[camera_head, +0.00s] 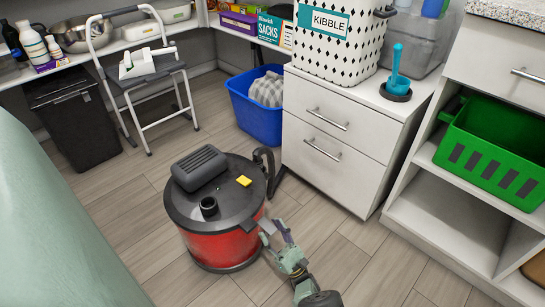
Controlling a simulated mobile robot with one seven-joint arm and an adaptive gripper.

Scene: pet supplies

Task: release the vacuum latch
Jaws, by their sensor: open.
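The vacuum (212,247) is a red canister with a dark lid (225,205), standing upright on the floor in the lower middle of the view. A grey motor cover, a round black port and a yellow switch sit on top of the lid. A small grey piece that looks like the latch (252,227) is at the lid's right front edge. My gripper (275,235) is open just right of that piece, beside the red body. I cannot tell whether a finger touches the latch. The lid's far side is partly hidden.
A white drawer cabinet (335,149) stands behind and right of the vacuum. A blue bin (257,119) is beyond it, and a step stool (150,95) and black bin (75,122) are at the back left. Clear plank floor lies left and right of the vacuum.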

